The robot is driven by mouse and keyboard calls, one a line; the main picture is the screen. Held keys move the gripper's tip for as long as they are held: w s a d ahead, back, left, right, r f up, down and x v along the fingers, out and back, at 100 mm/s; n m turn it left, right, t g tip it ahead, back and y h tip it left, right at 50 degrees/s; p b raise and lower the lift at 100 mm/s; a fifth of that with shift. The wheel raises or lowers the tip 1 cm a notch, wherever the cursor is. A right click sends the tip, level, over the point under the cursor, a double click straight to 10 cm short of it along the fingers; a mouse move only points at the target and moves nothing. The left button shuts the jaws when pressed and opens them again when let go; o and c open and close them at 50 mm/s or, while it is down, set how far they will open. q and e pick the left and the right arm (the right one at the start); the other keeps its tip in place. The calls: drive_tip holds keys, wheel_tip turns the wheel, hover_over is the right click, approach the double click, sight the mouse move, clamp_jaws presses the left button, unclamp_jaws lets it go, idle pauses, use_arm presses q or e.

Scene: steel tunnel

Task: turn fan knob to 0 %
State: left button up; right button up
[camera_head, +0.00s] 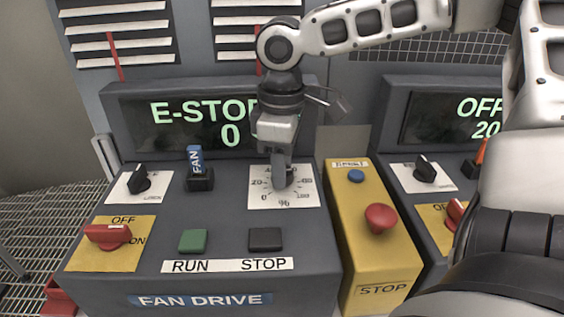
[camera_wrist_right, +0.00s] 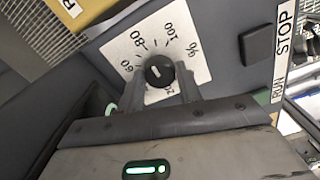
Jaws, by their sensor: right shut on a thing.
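The fan knob is a round black knob (camera_wrist_right: 159,70) with a short pale mark, on a white percent scale plate (camera_head: 262,200). My right gripper (camera_head: 281,178) reaches down onto it from above, and its fingers hide most of the knob in the head view. In the right wrist view the two fingers (camera_wrist_right: 161,84) stand on either side of the knob, shut on it. Marks 60, 80 and 100 show there. I cannot tell exactly which value the knob points at. My left gripper is not in view.
The fan drive display (camera_head: 205,122) reads E-STOP 0. A blue FAN switch (camera_head: 197,170), a green run button (camera_head: 193,241), a black stop button (camera_head: 265,239) and a red OFF/ON handle (camera_head: 108,236) surround the scale. A yellow stop box (camera_head: 352,235) with a red button (camera_head: 381,217) stands right.

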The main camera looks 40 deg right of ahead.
drive_tip(key=n, duration=1.1)
drive_tip(key=shift+w+r+n, duration=0.1)
drive_tip(key=shift+n, duration=1.8)
drive_tip(key=o, duration=1)
wheel_tip(320, 180, up, 16)
